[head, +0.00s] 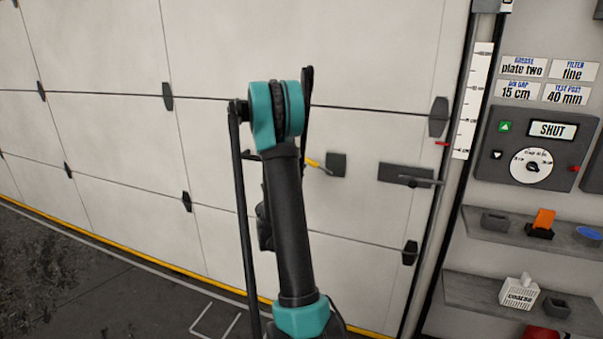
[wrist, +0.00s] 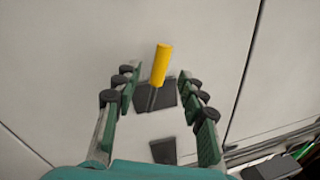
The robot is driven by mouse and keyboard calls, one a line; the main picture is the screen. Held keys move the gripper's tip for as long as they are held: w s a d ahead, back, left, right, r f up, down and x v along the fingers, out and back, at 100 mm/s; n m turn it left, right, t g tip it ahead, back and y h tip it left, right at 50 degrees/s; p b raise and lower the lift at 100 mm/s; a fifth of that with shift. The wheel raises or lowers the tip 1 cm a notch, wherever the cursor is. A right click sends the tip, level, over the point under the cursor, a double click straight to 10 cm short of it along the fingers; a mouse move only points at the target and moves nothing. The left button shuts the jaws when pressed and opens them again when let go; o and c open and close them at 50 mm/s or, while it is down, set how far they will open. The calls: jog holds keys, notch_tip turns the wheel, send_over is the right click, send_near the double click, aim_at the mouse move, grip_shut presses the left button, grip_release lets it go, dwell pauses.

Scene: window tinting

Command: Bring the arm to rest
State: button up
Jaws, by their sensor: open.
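My gripper (wrist: 160,112) is open and empty in the wrist view, its two green-padded fingers spread apart. It faces a white panelled door (head: 375,60). Between the fingers in the picture, a handle with a yellow grip (wrist: 162,64) stands out from a dark plate (wrist: 166,95) on the door. I cannot tell how far the fingers are from it.
A dark latch bar (head: 405,175) sits on the door to the right. Beyond the door edge are a control panel (head: 537,148) reading SHUT and two grey shelves (head: 475,222) (head: 470,290) with small items. Dark floor with a yellow line lies at lower left.

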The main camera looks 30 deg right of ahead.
jog(key=s+a+f+n+g+y, duration=0.2)
jog(key=s+a+f+n+y, duration=0.3)
jog(key=s+a+n, duration=0.5)
jog(key=s+a+f+n+g+y, duration=0.3)
jog(key=s+a+f+n+y, duration=0.2)
jog(key=s+a+n, duration=0.5)
jog(key=s+a+f+n+g+y, duration=0.3)
jog(key=s+a+f+n+y, duration=0.2)
jog(key=s+a+n, duration=0.5)
jog(key=s+n+y, duration=0.1)
jog(key=n, duration=0.1)
jog(key=shift+a+n, duration=0.3)
jog(key=shift+a, duration=0.1)
